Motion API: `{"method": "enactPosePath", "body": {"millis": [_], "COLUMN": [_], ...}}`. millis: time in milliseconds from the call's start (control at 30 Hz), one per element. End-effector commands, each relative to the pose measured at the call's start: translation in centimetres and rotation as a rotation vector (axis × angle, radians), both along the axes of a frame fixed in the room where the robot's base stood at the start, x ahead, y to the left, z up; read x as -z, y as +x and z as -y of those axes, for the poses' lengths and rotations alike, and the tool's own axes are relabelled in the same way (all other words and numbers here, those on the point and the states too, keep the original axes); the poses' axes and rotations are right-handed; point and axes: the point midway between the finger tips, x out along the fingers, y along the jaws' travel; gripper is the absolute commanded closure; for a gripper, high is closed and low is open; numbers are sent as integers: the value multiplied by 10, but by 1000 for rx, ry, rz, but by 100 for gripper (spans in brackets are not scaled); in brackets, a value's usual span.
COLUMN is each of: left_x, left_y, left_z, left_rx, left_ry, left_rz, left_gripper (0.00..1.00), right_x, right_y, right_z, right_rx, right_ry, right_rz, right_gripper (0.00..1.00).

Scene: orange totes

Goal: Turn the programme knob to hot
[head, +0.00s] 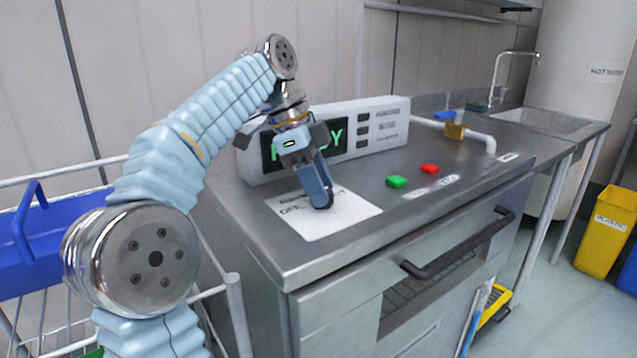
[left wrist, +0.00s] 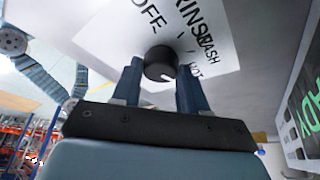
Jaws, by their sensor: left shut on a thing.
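The programme knob (left wrist: 160,62) is a dark round knob on a white label plate (head: 350,212). In the left wrist view the plate carries OFF, RINSE, WASH and HOT (left wrist: 196,70). A short white mark shows on the knob's lower edge in that view; I cannot tell exactly which label it points at. My left gripper (head: 322,198) points down at the plate, its two blue fingers shut on the knob, one on each side (left wrist: 160,85). In the head view the fingers hide most of the knob. My right gripper is not clearly in view.
A display panel (head: 390,115) with green letters stands behind the plate, partly hidden by my gripper. A green button (head: 397,181) and a red button (head: 430,168) sit to the right on the steel counter. A blue basket (head: 60,240) stands left.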

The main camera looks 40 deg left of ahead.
Motion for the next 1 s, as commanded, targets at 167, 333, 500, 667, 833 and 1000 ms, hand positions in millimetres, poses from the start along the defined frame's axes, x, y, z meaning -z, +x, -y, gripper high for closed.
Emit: {"method": "enactPosePath", "body": {"millis": [167,333,500,667,833,1000], "left_x": [1,2,2,1,1,0], "left_y": [0,0,0,0,0,0], "left_z": [0,0,0,0,0,0], "left_rx": [14,15,15,14,14,13], "left_ry": [1,1,1,0,0,0], "left_rz": [-4,-4,-5,-3,-2,-1], "left_gripper": [87,87,52,33,33,33], "right_x": [0,0,0,0,0,0], "right_y": [0,0,0,0,0,0], "right_z": [0,0,0,0,0,0], "right_rx": [0,0,0,0,0,0], "right_ry": [0,0,0,0,0,0], "right_rz": [0,0,0,0,0,0], "right_gripper": [41,41,41,41,41,41]}}
